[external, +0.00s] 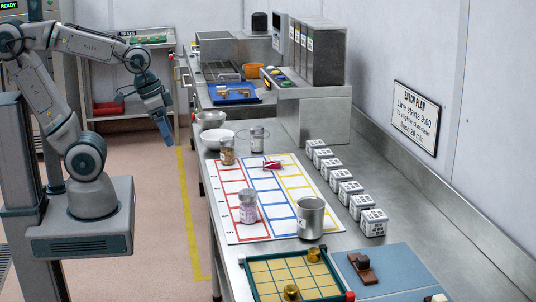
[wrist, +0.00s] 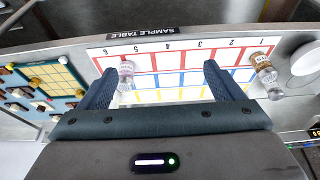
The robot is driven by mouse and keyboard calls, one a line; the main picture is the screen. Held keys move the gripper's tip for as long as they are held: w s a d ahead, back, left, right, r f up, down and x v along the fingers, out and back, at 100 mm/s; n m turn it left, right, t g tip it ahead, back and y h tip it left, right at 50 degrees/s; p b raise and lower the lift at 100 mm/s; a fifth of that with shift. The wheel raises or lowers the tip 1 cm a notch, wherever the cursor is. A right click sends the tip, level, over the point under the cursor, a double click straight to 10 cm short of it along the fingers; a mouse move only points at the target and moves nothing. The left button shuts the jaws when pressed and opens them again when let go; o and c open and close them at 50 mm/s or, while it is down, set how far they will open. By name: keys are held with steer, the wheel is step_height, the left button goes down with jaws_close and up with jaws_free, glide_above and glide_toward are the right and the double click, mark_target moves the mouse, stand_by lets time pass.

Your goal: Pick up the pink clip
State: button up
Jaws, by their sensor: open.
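The pink clip (external: 273,166) lies on the coloured grid mat (external: 232,238), near the far end, beside the glass jar with brown contents. I cannot make it out in the wrist view. My gripper (external: 167,138) hangs in the air left of the steel table, over the aisle, well apart from the clip.
A jar with pinkish contents (external: 248,208), the brown-filled jar (external: 227,152) and a metal cup (external: 311,219) stand on the mat. White cartons (external: 350,193) line its right side. A white bowl (external: 217,139) is beyond it. A green-framed grid tray (external: 268,278) is at the near end.

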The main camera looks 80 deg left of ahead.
steer(key=c, duration=0.9)
steer(key=shift+w, duration=0.1)
steer(key=m+t+b, duration=0.1)
steer(key=m, duration=0.1)
glide_above(277, 161)
steer(key=s, duration=0.3)
steer(key=shift+h, duration=0.4)
steer(key=f, duration=1.4)
steer(key=shift+w+a+f, duration=0.2)
steer(key=shift+f, duration=0.2)
steer(key=shift+p+x, duration=0.85)
steer(key=shift+x, duration=1.75)
